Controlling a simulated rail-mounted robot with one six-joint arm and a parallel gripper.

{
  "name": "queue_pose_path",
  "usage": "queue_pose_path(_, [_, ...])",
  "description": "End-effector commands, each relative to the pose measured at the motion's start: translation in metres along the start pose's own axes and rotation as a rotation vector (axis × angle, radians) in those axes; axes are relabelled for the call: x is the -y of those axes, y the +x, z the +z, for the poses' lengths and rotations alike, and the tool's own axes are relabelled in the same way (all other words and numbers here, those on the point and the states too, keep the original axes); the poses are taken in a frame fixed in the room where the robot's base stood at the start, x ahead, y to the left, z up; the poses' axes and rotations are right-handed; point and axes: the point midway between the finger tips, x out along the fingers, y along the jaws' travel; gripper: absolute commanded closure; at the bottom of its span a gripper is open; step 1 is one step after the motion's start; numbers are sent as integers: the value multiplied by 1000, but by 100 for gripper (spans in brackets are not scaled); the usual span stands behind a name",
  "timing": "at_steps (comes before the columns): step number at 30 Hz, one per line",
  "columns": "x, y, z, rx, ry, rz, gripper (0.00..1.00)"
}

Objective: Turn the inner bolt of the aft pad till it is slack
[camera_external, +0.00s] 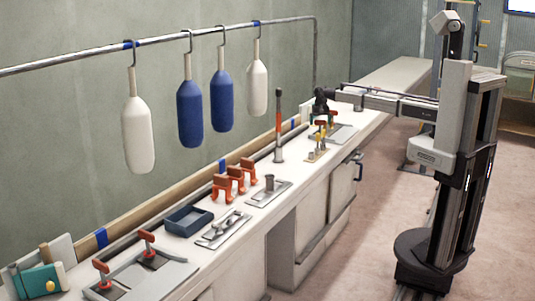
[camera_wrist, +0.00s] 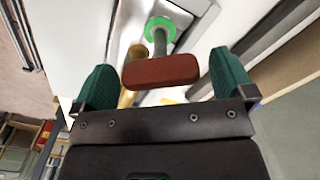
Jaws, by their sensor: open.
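My gripper (camera_wrist: 155,85) is open in the wrist view, with one green finger on each side of a red-brown crossbar handle (camera_wrist: 161,71). The handle tops a grey stem rising from a bright green ring (camera_wrist: 160,28) on a pale plate; it looks like a pad bolt. I see gaps between the handle and the fingers. In the external view my gripper (camera_external: 320,104) is over the far end of the bench, just above red-handled bolts (camera_external: 333,117) at a grey plate (camera_external: 345,133), likely the aft pad. I cannot tell there which bolt is inner.
A brass-coloured post (camera_wrist: 134,58) stands close beside the stem. Another plate with two red-handled bolts (camera_external: 140,272) lies at the near end. Fenders (camera_external: 190,114) hang from a rail.

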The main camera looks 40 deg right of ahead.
Motion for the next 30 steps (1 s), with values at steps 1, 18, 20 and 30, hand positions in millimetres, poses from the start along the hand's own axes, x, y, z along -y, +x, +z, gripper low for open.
queue_pose_path(1, [0,0,0,0,0,0,0])
queue_pose_path(18, [0,-2,0,0,0,0,40])
queue_pose_path(20, [0,-2,0,0,0,0,46])
queue_pose_path(30, [0,-2,0,0,-38,0,47])
